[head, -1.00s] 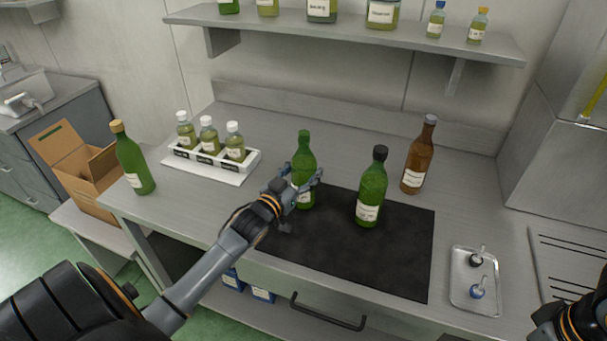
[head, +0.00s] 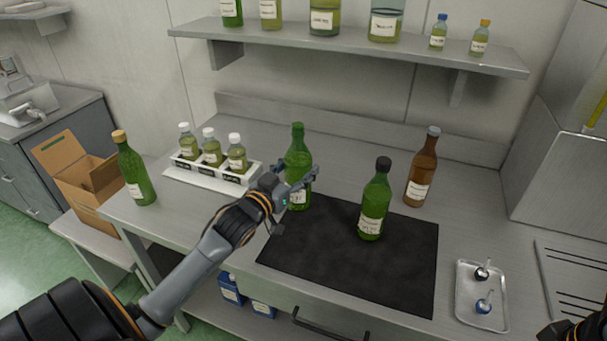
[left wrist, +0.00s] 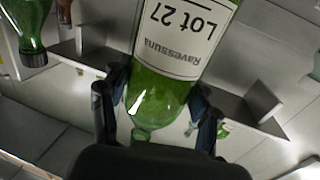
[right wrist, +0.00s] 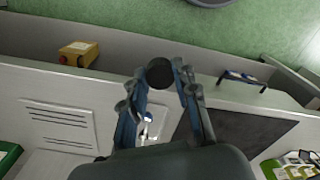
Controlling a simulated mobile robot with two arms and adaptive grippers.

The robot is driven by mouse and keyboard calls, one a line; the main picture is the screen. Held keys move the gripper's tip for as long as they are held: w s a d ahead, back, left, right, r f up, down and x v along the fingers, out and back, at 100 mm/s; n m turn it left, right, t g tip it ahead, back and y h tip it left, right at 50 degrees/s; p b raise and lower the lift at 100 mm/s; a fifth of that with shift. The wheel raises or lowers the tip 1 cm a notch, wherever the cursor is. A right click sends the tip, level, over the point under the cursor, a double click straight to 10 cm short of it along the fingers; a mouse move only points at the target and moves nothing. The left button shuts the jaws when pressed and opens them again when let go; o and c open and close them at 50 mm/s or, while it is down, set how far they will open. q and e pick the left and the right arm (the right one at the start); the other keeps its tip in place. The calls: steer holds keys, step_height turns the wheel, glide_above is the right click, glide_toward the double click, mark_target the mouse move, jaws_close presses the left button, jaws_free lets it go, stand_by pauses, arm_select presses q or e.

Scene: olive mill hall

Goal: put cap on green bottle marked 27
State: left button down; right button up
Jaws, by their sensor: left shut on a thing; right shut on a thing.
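The green bottle marked 27 (head: 297,160) is uncapped and upright over the back left edge of the black mat. Its label reads "Lot 27" in the left wrist view (left wrist: 178,35). My left gripper (head: 293,180) is shut around its body; I cannot tell whether its base touches the counter. In the right wrist view my right gripper (right wrist: 160,88) is shut on a round black cap (right wrist: 159,72) at its fingertips. In the head view only part of my right arm shows, at the bottom right corner.
A black-capped green bottle (head: 374,205) stands on the mat (head: 330,265), with a brown bottle (head: 421,170) behind it. A rack of small bottles (head: 214,173) and a corked green bottle (head: 135,172) are left. A metal tray (head: 482,315) with two small stoppers lies right.

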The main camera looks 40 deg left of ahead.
mark_target(288, 154)
arm_select(q)
steer(key=s+r, duration=0.1)
steer(key=s, duration=0.1)
steer(key=s+r, duration=0.2)
steer(key=s+a+r+b, duration=0.1)
steer(key=s+r, duration=0.1)
steer(key=s, duration=0.1)
steer(key=shift+r, duration=0.1)
arm_select(e)
steer(key=shift+f, duration=0.6)
arm_select(q)
steer(key=shift+s+a+r+b, duration=0.1)
steer(key=shift+s+r, duration=0.2)
steer(key=shift+s, duration=0.4)
steer(key=shift+s+a+r+b, duration=0.1)
steer(key=shift+s+r, duration=0.2)
steer(key=shift+s, duration=0.35)
steer(key=shift+s+a+r+b, duration=0.1)
steer(key=shift+s+r, duration=0.2)
steer(key=shift+s, duration=0.4)
arm_select(e)
steer(key=shift+f, duration=0.3)
